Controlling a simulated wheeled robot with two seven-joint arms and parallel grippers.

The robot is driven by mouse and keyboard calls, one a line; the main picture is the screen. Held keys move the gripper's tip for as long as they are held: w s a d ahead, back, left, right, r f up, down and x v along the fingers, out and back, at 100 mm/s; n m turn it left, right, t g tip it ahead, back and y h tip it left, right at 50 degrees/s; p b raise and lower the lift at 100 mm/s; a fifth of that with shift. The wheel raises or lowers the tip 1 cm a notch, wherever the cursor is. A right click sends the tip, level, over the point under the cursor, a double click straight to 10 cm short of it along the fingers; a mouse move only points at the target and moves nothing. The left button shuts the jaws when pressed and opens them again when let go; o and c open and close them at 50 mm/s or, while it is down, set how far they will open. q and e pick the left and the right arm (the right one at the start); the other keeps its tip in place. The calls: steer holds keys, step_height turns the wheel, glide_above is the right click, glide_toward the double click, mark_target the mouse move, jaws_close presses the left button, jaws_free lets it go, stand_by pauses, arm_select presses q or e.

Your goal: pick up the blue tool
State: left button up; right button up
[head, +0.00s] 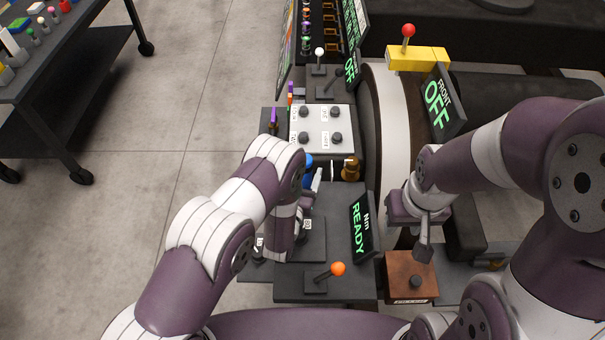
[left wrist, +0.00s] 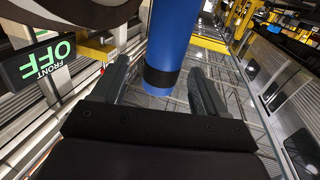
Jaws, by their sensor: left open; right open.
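The blue tool (left wrist: 172,40) shows in the left wrist view as a thick blue cylinder with a black band near its lower end. It lies between the two spread fingers of my left gripper (left wrist: 160,80), with a gap to each finger visible; its upper part runs out of the frame. In the head view a small part of the blue tool (head: 308,170) shows beside my left gripper (head: 314,182), mostly hidden by my left arm. My right gripper (head: 423,248) hangs above the brown box at the right; its finger gap is hard to see.
A grey panel with black knobs (head: 321,118) stands behind the blue tool. A READY display (head: 362,226) and an orange-knobbed lever (head: 337,269) are in front. A FRONT OFF display (head: 442,103) and a yellow block with a red-knobbed lever (head: 418,58) are at the right.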

arm_select(q)
steer(key=p+x, duration=0.1)
steer(key=x, duration=0.4)
steer(key=shift+w+a, duration=0.1)
steer(key=shift+a, duration=0.05)
steer(key=c, duration=1.2)
steer(key=shift+r, duration=0.15)
